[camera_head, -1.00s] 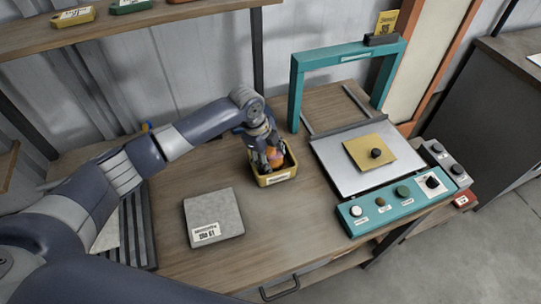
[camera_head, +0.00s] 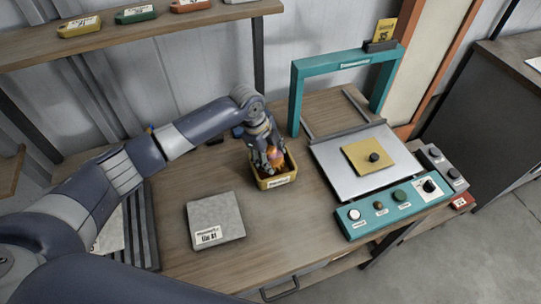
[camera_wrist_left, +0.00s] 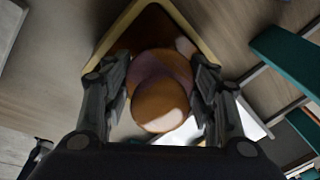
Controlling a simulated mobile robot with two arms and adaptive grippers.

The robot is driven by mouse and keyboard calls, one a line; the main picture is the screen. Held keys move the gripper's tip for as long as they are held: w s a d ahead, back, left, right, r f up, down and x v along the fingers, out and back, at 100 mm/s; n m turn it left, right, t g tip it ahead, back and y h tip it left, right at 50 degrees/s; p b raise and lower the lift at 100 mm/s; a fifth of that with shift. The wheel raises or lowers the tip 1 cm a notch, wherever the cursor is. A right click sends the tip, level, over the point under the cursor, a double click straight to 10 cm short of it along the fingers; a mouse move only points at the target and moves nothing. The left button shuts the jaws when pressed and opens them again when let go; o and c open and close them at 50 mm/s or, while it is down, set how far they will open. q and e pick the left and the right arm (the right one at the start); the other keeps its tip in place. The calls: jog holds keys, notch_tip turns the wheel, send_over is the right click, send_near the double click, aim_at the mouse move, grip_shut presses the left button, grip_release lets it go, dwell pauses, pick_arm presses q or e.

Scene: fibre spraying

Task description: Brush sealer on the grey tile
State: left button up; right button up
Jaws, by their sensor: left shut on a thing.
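The grey tile (camera_head: 215,218) lies flat on the wooden table, with a white label at its front edge. My left gripper (camera_head: 270,160) is over a small yellow container (camera_head: 273,181) to the right of the tile. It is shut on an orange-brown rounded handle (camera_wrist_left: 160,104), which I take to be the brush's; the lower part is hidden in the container. In the left wrist view both fingers press the handle's sides, and the container's rim (camera_wrist_left: 196,36) shows behind it. My right gripper is not in view.
A teal-framed machine (camera_head: 345,64) with a metal bed, a yellow plate (camera_head: 366,157) and a button panel (camera_head: 398,206) stands at the right. A shelf (camera_head: 150,30) with coloured blocks is at the back. Bare table lies between tile and container.

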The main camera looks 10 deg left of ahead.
aim_at(270, 147)
pick_arm(q)
jog(key=shift+r+p, duration=3.55)
jog(key=shift+r, duration=0.55)
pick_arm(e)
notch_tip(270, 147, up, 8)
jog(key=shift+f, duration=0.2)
